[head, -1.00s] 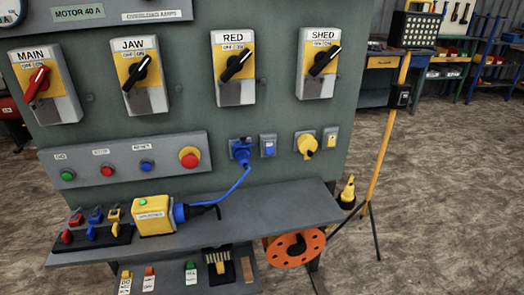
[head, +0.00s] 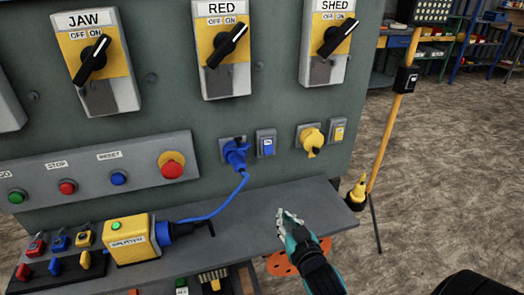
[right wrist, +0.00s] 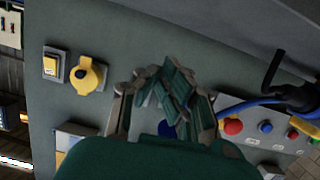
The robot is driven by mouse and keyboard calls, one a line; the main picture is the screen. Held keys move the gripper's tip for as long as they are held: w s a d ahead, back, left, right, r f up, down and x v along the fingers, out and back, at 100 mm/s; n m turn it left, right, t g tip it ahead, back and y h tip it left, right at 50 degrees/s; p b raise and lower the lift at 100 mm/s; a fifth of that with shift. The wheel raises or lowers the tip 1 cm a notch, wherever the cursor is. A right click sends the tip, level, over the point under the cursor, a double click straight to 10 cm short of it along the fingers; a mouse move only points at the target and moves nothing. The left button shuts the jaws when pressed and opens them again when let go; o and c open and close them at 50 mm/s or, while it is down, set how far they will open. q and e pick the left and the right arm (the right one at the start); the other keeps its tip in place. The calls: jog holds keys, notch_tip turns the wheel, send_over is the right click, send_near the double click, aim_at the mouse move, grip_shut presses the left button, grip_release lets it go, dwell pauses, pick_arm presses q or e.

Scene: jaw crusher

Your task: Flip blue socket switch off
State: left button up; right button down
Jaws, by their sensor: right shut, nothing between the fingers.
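The blue socket switch (head: 266,143) is a small grey plate with a blue rocker on the green panel. It sits just right of the blue socket (head: 235,152), which has a blue plug and cable in it. My right gripper (head: 285,217) is shut and empty, below and slightly right of the switch, apart from it, over the grey shelf. In the right wrist view the closed fingers (right wrist: 168,92) fill the middle and I cannot make out the blue switch; a dark blue patch shows just behind them. My left gripper is not in view.
The yellow socket (head: 311,138) and its yellow switch (head: 337,131) are to the right. Rotary switches line the panel above. The grey shelf (head: 255,212) holds a yellow splitter box (head: 129,240) and padlocks. The blue cable (head: 228,203) droops to that box.

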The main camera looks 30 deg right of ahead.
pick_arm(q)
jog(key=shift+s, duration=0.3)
pick_arm(e)
notch_tip(320, 180, up, 8)
jog(key=w+d+t, duration=0.1)
jog(key=d+t, duration=0.2)
jog(key=t, duration=0.3)
jog(key=shift+w+r+h, duration=0.2)
jog(key=shift+w+h, duration=0.15)
jog(key=shift+h, duration=0.05)
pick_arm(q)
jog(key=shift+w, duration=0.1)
pick_arm(e)
jog(key=p, duration=0.2)
send_near(270, 140)
notch_tip(270, 140, up, 3)
jog(key=w, duration=0.2)
jog(key=w+f, duration=0.1)
jog(key=w+d, duration=0.1)
jog(key=shift+w+f+b, duration=0.3)
jog(key=shift+w+f, duration=0.05)
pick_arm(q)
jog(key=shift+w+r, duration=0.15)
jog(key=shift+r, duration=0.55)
